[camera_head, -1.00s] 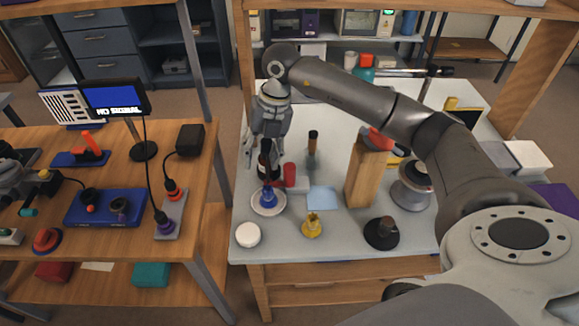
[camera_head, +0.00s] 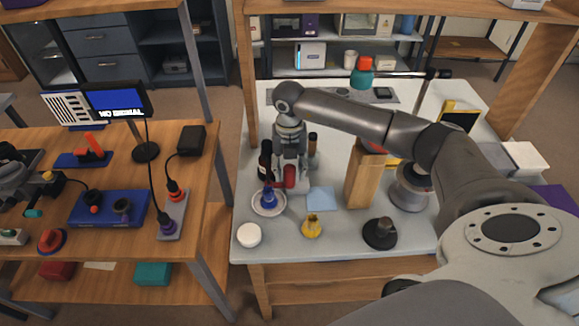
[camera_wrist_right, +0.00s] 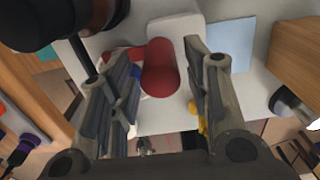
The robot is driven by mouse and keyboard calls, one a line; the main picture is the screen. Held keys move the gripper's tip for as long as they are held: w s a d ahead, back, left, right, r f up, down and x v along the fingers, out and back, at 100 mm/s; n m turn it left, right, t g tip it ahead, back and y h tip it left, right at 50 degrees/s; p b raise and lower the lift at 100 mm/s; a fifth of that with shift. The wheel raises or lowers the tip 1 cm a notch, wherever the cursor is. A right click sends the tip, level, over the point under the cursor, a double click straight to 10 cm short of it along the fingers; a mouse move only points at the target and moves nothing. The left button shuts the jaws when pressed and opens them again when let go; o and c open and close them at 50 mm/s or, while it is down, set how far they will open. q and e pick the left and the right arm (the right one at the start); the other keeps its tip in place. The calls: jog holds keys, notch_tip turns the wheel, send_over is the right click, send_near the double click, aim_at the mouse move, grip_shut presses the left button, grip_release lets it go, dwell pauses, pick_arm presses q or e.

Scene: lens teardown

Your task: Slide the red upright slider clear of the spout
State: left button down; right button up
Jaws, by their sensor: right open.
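The red upright slider (camera_head: 289,177) is a small rounded red cylinder standing on the white table. In the right wrist view, the red slider (camera_wrist_right: 160,68) shows between the two fingers, with a gap at each side. My right gripper (camera_head: 290,182) points down over it, open, its fingers partly covering it in the head view. I cannot tell for sure which part is the spout. A pale block (camera_wrist_right: 177,30) shows beside the slider in the wrist view. My left gripper is not in view.
A dark bottle (camera_head: 265,160) stands close to the left of the gripper. A white saucer (camera_head: 257,207) with a blue piece is in front. A blue sheet (camera_head: 321,198) and a wooden block (camera_head: 362,178) are to the right. A yellow piece (camera_head: 311,227) stands nearer the front.

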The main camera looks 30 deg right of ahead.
jog(key=shift+f, duration=0.25)
jog(key=shift+c, duration=0.2)
grip_shut()
jog(key=shift+d, duration=0.1)
jog(key=shift+s+d, duration=0.45)
jog(key=shift+d, duration=0.25)
jog(key=shift+s+d, duration=0.4)
jog(key=shift+d, duration=0.25)
jog(key=shift+o, duration=0.2)
grip_release()
jog(key=shift+a, duration=0.1)
